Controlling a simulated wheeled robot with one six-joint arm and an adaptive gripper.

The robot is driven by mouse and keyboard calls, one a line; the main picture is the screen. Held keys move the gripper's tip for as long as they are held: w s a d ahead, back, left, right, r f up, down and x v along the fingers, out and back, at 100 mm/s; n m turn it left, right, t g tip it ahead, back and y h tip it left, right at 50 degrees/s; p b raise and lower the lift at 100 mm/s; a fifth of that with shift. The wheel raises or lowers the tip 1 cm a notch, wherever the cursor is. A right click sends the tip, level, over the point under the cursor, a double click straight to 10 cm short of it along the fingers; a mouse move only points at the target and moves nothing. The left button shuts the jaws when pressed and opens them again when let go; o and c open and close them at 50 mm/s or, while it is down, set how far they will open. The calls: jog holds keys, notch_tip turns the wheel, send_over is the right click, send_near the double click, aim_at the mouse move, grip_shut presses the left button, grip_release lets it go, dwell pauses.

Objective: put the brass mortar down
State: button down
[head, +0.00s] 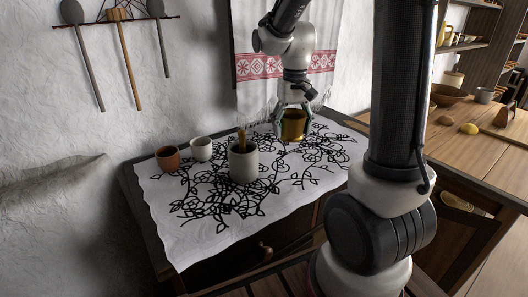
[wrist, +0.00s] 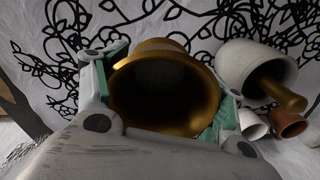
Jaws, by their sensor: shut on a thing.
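A pale pot (head: 243,164) with a brass-coloured pestle (head: 241,138) stands left of the mortar. A white cup (head: 201,149) and a terracotta cup (head: 168,158) stand farther left. A fringed towel (head: 262,85) hangs behind. The cloth's front is clear.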

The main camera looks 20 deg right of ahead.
aim_at(289, 165)
notch_tip(289, 165, down, 10)
jog(key=shift+s+r, duration=0.1)
jog(key=shift+r, duration=0.05)
dwell(0.3)
jog(key=shift+c, duration=0.9)
grip_release()
